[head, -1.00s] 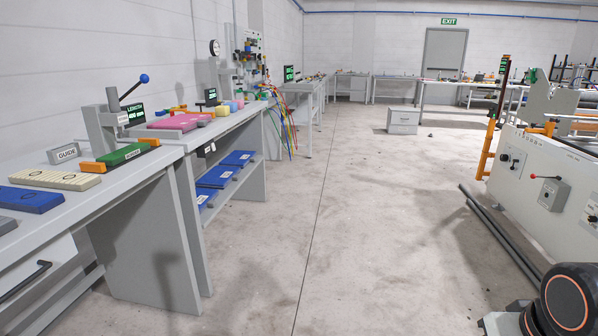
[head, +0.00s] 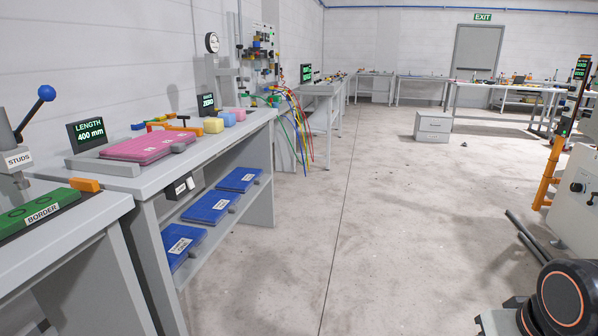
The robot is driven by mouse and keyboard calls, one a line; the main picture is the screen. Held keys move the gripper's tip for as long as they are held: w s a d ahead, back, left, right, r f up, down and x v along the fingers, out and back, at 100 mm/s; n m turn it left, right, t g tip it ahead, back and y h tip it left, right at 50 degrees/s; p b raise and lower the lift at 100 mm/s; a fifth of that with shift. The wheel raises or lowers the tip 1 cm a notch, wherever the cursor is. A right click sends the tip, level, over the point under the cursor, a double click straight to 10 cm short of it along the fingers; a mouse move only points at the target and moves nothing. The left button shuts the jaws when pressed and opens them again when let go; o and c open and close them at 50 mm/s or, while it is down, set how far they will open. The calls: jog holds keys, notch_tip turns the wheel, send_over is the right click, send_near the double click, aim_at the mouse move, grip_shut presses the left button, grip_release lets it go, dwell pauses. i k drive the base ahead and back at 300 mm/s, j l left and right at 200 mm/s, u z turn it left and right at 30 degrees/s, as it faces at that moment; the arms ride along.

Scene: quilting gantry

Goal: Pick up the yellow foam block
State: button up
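The yellow foam block (head: 213,126) is a small cube on the grey bench (head: 205,153) at the left. It sits near the front edge of the bench top, left of a blue block (head: 228,119) and a pink block (head: 238,114). A black display reading ZERO (head: 206,99) stands just behind it. A round black and orange part of mine shows at the lower right. My gripper is not in view.
A pink pad (head: 150,146) lies in a tray left of the yellow block. Several blue boxes (head: 208,207) sit on the shelf below. A nearer bench (head: 75,240) holds a green board. Open floor (head: 370,230) runs along the benches; a machine (head: 572,200) stands right.

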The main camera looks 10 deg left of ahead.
aim_at(212, 125)
jog(key=i+u, duration=0.1)
jog(key=i, duration=0.45)
jog(key=i+l+u, duration=0.1)
jog(key=i, duration=0.45)
jog(key=i+l, duration=0.15)
jog(key=i, duration=0.4)
jog(key=j+u, duration=0.05)
